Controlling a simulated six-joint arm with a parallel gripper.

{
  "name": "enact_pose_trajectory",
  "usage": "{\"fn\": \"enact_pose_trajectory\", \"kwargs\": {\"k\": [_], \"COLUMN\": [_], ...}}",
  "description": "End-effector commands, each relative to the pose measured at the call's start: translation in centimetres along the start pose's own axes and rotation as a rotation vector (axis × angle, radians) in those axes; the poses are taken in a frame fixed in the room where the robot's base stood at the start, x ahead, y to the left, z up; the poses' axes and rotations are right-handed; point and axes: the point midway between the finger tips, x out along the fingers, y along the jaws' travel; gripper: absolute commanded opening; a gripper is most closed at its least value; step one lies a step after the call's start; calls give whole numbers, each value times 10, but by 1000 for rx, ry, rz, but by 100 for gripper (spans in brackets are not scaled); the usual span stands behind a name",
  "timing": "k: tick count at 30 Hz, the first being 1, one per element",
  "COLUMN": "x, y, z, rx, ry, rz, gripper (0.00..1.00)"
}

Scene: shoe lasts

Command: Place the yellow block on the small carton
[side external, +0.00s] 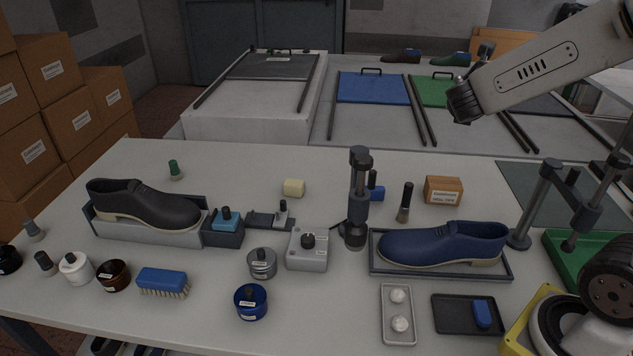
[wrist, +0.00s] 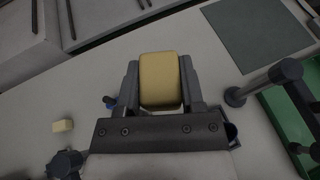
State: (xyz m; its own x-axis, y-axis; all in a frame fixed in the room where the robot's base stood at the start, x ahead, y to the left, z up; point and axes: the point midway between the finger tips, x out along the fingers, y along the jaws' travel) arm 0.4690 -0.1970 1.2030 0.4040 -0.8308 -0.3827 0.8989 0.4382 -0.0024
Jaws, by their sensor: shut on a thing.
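In the wrist view my gripper (wrist: 160,80) is shut on a yellow block (wrist: 161,80), with one finger on each side of it. The small carton (side external: 443,190), orange-brown with a white label, stands on the table behind the blue shoe in the side view. I cannot make it out in the wrist view, where the gripper and block cover part of the table. In the side view my arm reaches in high from the upper right, above the table, and the jaws and held block cannot be made out.
A paler cream block (side external: 293,187) lies on the table to the left, also in the wrist view (wrist: 63,126). A grey-green mat (side external: 565,190) lies right.

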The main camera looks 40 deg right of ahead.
Motion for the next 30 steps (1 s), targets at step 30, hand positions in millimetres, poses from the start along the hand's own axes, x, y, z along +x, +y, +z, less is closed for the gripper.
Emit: {"fn": "enact_pose_trajectory", "kwargs": {"k": [30], "x": [38], "y": [-76], "z": [-55], "rx": [19], "ry": [3], "rz": [-58], "gripper": [0]}}
